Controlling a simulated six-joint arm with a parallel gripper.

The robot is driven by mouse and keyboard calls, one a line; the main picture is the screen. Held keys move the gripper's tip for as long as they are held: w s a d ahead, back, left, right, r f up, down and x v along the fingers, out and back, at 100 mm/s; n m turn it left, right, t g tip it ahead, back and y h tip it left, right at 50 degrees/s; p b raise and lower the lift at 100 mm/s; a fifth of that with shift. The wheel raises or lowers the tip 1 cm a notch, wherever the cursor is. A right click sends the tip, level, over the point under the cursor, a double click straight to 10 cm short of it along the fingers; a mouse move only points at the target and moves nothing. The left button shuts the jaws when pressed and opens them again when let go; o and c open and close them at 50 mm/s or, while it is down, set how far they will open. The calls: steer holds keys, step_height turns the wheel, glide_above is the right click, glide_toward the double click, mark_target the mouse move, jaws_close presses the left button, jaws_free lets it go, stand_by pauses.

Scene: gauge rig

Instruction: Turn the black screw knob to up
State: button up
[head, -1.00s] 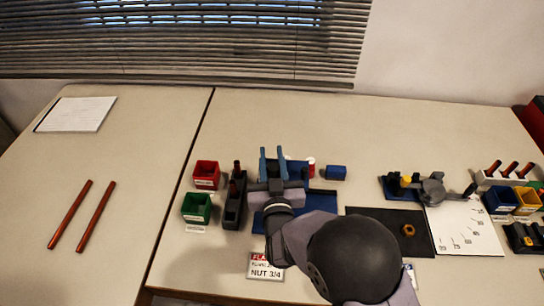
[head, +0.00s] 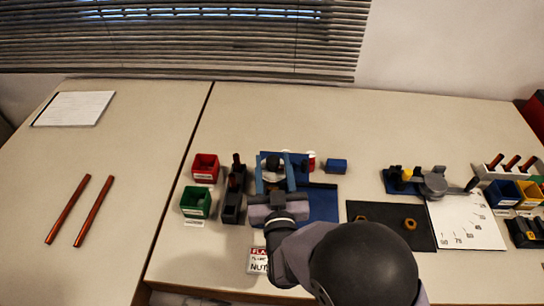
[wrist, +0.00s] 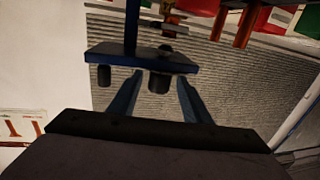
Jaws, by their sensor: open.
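A blue stand (head: 300,166) is at the middle of the table in the head view. A black round part, apparently the screw knob (head: 272,162), shows at its left side. My gripper (head: 274,174) is open, with its two blue fingers reaching to either side of this part. In the wrist view a blue plate (wrist: 115,53) lies ahead, with a short dark cylinder (wrist: 158,82) below it, between the fingertips (wrist: 160,95). I cannot tell whether the fingers touch it, or which way the knob is turned.
Red (head: 205,168) and green (head: 196,202) bins and a dark holder (head: 233,205) stand close to the left. A blue block (head: 336,166) sits right of the stand. A black mat (head: 385,232) and a gauge fixture (head: 434,185) are farther right. The table behind is clear.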

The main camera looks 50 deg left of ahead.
steer(key=shift+v, duration=1.15)
